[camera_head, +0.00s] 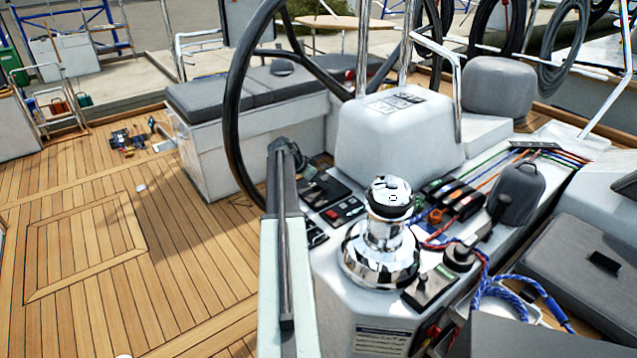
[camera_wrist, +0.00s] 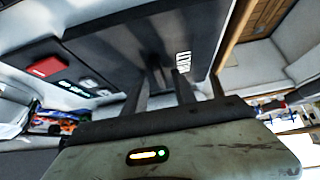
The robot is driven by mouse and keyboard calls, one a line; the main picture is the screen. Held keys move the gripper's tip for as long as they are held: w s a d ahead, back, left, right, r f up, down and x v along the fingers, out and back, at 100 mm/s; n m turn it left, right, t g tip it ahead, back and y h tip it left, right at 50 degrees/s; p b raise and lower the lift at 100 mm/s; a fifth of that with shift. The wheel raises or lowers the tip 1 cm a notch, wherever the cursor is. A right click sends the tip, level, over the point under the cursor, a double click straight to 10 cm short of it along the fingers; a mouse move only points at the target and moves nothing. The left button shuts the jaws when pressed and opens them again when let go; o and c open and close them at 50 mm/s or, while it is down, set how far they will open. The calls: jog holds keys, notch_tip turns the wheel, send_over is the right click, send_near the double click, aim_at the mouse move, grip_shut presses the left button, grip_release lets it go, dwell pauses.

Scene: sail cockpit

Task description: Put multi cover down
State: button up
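A dark flat panel with a small white marking (camera_wrist: 125,50) fills the middle of the wrist view; it looks like the multi cover. A dark instrument panel, probably the same one, shows on the console in the head view (camera_head: 324,189); whether its cover is raised or lowered is unclear. My gripper (camera_wrist: 180,90) has dark fingers pointing at the panel, close in front of it. The finger gap and any contact are unclear. In the head view the end of my arm is at the panel's left, beside the steering wheel.
A chrome winch (camera_head: 385,235) stands right of my arm, with coloured ropes (camera_head: 490,280) beyond it. The black steering wheel (camera_head: 233,110) rises behind my arm. A small switch panel with red (camera_head: 343,212) lies nearby. The wooden deck (camera_head: 90,230) at left is mostly clear.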

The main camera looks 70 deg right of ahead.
jog(key=p+v, duration=0.3)
jog(key=v, duration=0.1)
jog(key=p+v, duration=0.3)
jog(key=v, duration=0.1)
jog(key=shift+d+r, duration=0.15)
jog(key=shift+d, duration=0.05)
jog(key=shift+w, duration=0.1)
jog(key=w+a+f+n+t+y, duration=0.1)
jog(key=w+a+n, duration=0.3)
jog(key=w+a, duration=0.6)
jog(key=w+a+f+n+t+y, duration=0.15)
jog(key=w+a+n, duration=0.35)
jog(key=a, duration=1)
jog(key=w+a+f+n+t, duration=0.2)
jog(key=w+a+n, duration=0.1)
jog(key=w+a, duration=0.8)
jog(key=s+a+n+y, duration=0.1)
jog(key=a+n, duration=0.5)
jog(key=a, duration=1.3)
jog(key=s+a+n+y, duration=0.1)
jog(key=a+n+y, duration=0.2)
jog(key=a, duration=1.7)
jog(key=f+n, duration=0.1)
jog(key=n, duration=0.2)
jog(key=shift+s+a+n, duration=0.3)
jog(key=shift+s+a, duration=0.05)
jog(key=shift+o, duration=0.5)
jog(key=shift+a, duration=0.2)
jog(key=shift+d, duration=0.1)
